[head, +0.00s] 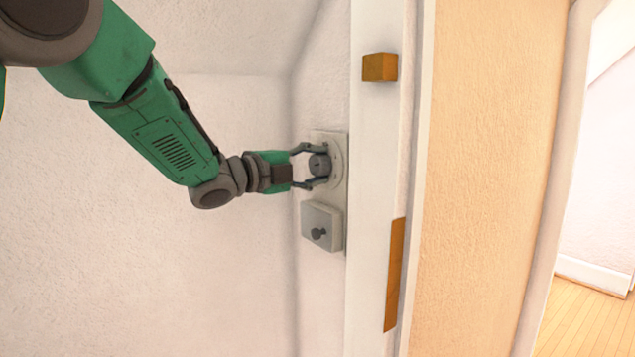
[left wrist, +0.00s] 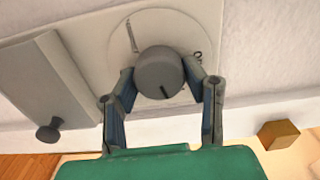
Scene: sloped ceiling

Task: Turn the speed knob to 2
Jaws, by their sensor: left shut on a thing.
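The speed knob (head: 319,164) is a round grey knob on a pale wall plate (head: 341,150). In the left wrist view the knob (left wrist: 160,73) sits on a round dial (left wrist: 118,48) with partly hidden printed marks. A dark line on the knob's face points toward the lower right in that view. My left gripper (head: 316,166) has its fingers on either side of the knob and is shut on it; the fingers also show in the left wrist view (left wrist: 170,82). My right gripper is in neither view.
Below the dial plate is a second grey box (head: 318,222) with a small dark knob (head: 319,234). A wooden block (head: 380,67) and a long wooden strip (head: 395,275) are on the white frame to the right. An opening with wooden floor (head: 585,315) lies at far right.

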